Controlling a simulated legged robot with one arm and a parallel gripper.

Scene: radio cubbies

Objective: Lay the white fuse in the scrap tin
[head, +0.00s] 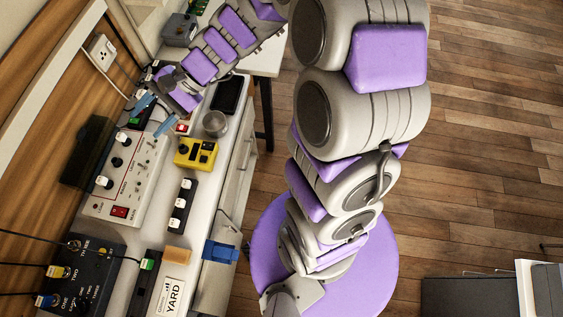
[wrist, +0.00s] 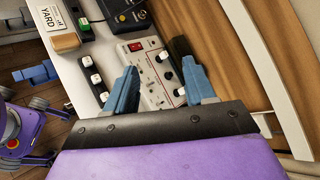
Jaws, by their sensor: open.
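My gripper (head: 153,116) is open above the far part of the bench, close to the white control panel. In the wrist view its blue fingers (wrist: 159,70) are spread, with nothing between the tips and the panel behind them. A dark strip (head: 180,205) on the bench carries white blocks, which also show in the wrist view (wrist: 95,78). I cannot tell whether one of them is the white fuse. A round grey metal tin (head: 215,123), seemingly the scrap tin, stands near the bench's front edge, to the right of my gripper. Its inside is not clear.
The white control panel (head: 124,178) has knobs and a red switch. A yellow box (head: 195,153) and a black flat device (head: 229,95) are near the tin. A black box with cables (head: 80,275), a YARD sign (head: 173,297) and a blue piece (head: 220,251) are nearer.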

